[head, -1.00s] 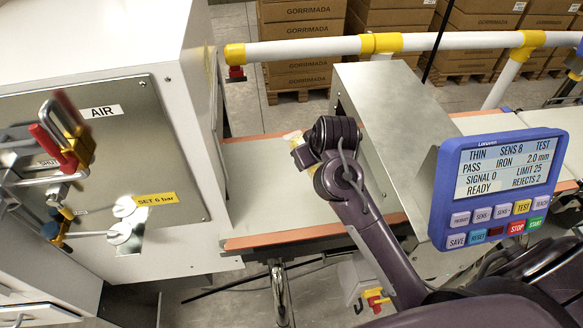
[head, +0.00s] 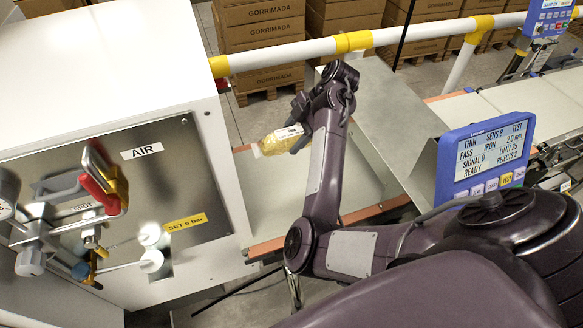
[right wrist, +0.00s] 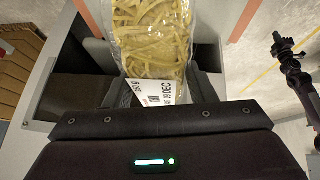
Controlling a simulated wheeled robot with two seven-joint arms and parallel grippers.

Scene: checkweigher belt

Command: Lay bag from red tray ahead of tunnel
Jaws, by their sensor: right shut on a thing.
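My right gripper (head: 300,132) is shut on a clear bag of yellow strips (head: 279,140) with a white label. In the head view the bag is left of the grey metal tunnel (head: 400,115), over the pale belt (head: 355,185) or its far edge. I cannot tell whether it touches the belt. In the right wrist view the bag (right wrist: 153,40) extends away from the jaws, with its label (right wrist: 152,92) at the near end.
A white cabinet with an AIR panel (head: 130,200) stands at the left, beside the belt. A blue display unit (head: 485,160) stands in front of the tunnel. A white and yellow rail (head: 290,55) runs behind the belt, with stacked cartons (head: 265,40) beyond.

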